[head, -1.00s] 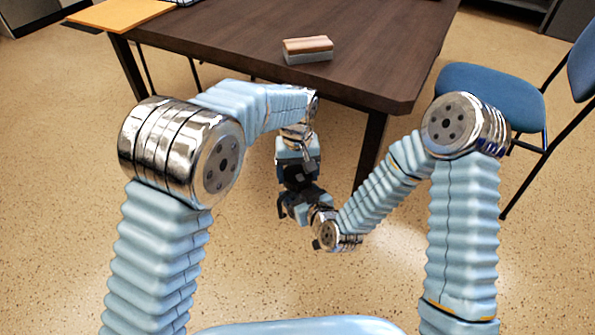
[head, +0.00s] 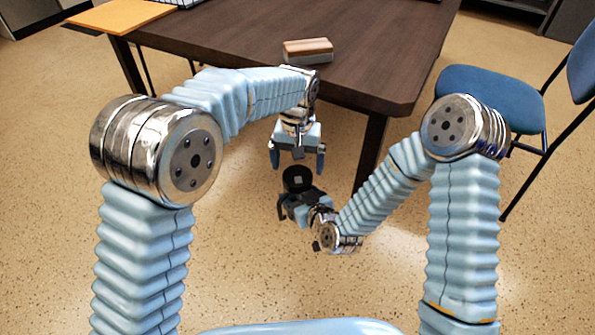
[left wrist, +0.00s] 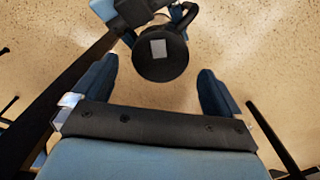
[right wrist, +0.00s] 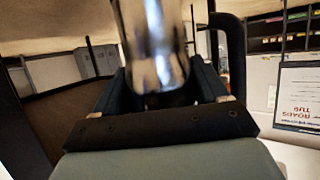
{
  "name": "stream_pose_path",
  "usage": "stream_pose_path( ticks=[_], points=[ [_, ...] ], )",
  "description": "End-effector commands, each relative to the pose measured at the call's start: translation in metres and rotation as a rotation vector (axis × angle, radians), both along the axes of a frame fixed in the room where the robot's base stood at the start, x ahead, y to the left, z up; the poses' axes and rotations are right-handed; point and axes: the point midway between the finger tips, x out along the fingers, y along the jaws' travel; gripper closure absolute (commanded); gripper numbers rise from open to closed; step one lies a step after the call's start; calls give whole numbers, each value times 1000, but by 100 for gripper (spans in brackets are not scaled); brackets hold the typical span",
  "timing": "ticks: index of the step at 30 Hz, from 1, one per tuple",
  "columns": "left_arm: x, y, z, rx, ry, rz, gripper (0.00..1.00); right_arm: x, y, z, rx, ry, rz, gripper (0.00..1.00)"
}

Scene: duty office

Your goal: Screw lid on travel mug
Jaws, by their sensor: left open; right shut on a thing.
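The black round lid (head: 298,179) sits on top of the travel mug, with a pale square on its top. In the left wrist view the lid (left wrist: 160,58) shows beyond the fingertips. My left gripper (head: 297,160) points down, open and empty, just above the lid and apart from it. My right gripper (head: 292,208) is shut on the travel mug and holds it in the air in front of the table. In the right wrist view the mug's shiny metal body (right wrist: 152,45) stands between the fingers. I cannot tell how tightly the lid is seated.
The dark wooden table (head: 370,75) is behind my grippers, its front edge close to my left forearm. A wood-topped block (head: 308,50) lies on it. An orange folder (head: 120,14) lies at the far left. A blue chair (head: 490,90) stands at the right. Open floor lies below.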

Motion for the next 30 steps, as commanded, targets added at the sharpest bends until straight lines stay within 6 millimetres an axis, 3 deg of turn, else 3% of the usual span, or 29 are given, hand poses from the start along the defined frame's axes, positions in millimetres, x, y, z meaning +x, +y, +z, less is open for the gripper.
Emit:
stream_pose_path(
  ticks=[6, 12, 30],
  points=[
    [1, 0, 46, -2, -4, -1, 0, 0, 0, 1, 1, -2, 0, 100],
    [1, 0, 69, 0, -1, -1, 0, 0, 0, 1, 1, -2, 0, 100],
    [1, 1, 73, 1, 0, 1, 0, 0, 0, 1, 1, -2, 0, 100]
  ],
)
